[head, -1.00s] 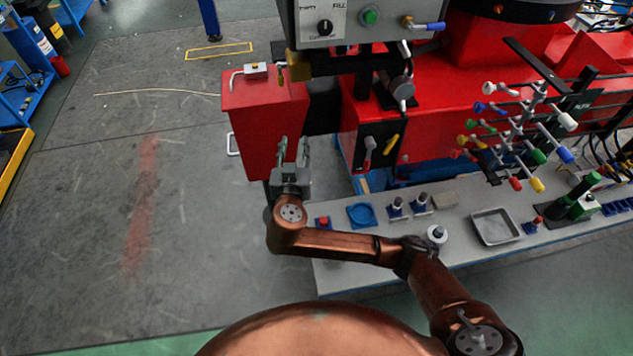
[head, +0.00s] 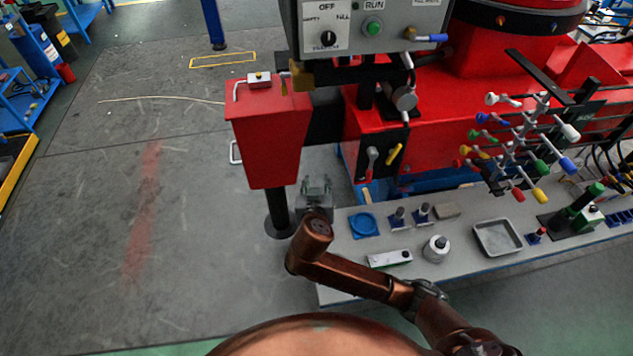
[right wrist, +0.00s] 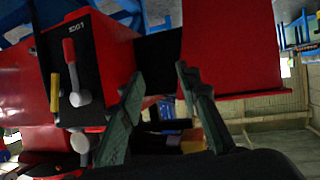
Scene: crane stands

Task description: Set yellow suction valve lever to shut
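The yellow lever (head: 394,154) sits on a black panel (head: 384,172) on the front of the red machine. It slants up to the right in the head view. A grey lever (head: 372,156) is just left of it. In the right wrist view the yellow lever (right wrist: 55,92) is at the left, beside a grey lever with a red grip (right wrist: 70,56). My right gripper (head: 316,184) is open and empty, left of the black panel and apart from the levers. Its spread fingers show in the right wrist view (right wrist: 160,70). My left gripper is out of view.
A red box on a post (head: 270,135) stands close to the left of my right gripper. A grey bench (head: 465,215) with small parts and a tray lies below the panel. A control box (head: 365,30) hangs above. The floor at left is clear.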

